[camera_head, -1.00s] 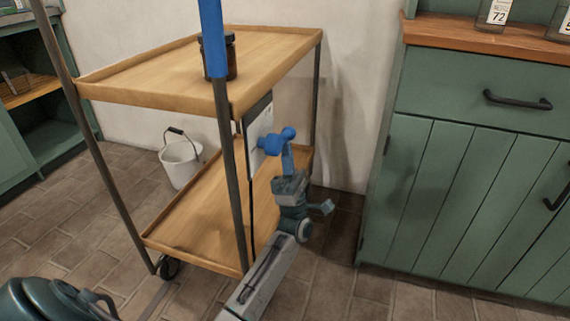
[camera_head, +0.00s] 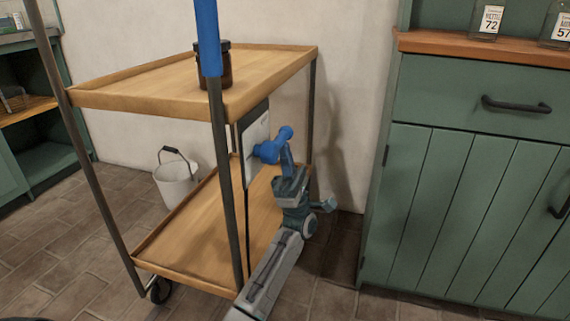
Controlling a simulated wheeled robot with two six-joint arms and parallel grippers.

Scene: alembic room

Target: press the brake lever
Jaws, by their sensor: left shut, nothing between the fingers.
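The brake lever (camera_head: 267,152) is a blue piece with a rounded end, standing out from a pale plate (camera_head: 256,140) on the right end of a wooden two-shelf cart (camera_head: 200,235). My left gripper (camera_head: 287,162) is just below and in front of the lever, its shut fingers pointing up toward it. They overlap the lever in this view; I cannot tell whether they touch it. Nothing is held between the fingers. My right gripper is not in view.
A dark jar (camera_head: 213,68) stands on the cart's top shelf behind a blue-sleeved post (camera_head: 208,38). A white bucket (camera_head: 177,182) sits on the floor behind the cart. A green cabinet (camera_head: 455,210) stands to the right, with a narrow floor gap between.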

